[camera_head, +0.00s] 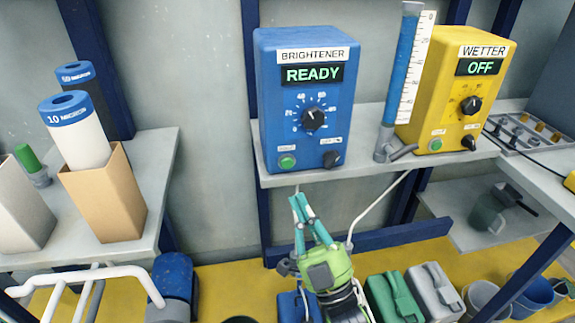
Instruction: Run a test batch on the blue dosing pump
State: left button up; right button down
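The blue dosing pump (268,115) stands on a grey shelf in the head view, labelled BRIGHTENER. Its display (315,74) reads READY in green. A black dial (313,118) with a printed scale sits mid-front. Below it are a green button (287,161) at the left and a black switch knob (332,159) at the right, under a small label too small to read surely. My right gripper (298,200) is below the shelf's front edge, under the pump and apart from its controls. Its teal fingertips are together, with nothing seen between them. My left gripper is not in view.
A yellow WETTER pump (422,85) reading OFF and a graduated blue tube (404,65) stand to the right. Filter cartridges (80,135) stand on the left shelf. A white bent rail (85,272) is at lower left. Jerrycans (392,298) stand on the yellow floor.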

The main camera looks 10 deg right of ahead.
aim_at(287, 163)
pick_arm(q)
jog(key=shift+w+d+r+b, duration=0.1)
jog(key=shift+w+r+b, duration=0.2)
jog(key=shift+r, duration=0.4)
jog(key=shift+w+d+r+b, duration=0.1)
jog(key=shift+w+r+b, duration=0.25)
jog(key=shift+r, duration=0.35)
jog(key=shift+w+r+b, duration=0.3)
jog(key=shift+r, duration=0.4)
pick_arm(e)
jog(key=shift+w, duration=3.7)
jog(key=shift+w, duration=0.1)
jog(key=shift+w, duration=0.35)
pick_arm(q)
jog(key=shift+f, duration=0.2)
pick_arm(e)
jog(key=shift+w, duration=0.45)
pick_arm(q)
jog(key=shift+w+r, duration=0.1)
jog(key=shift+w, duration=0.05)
pick_arm(e)
jog(key=shift+s, duration=0.1)
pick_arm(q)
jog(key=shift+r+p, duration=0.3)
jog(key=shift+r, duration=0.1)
pick_arm(e)
jog(key=shift+s, duration=0.85)
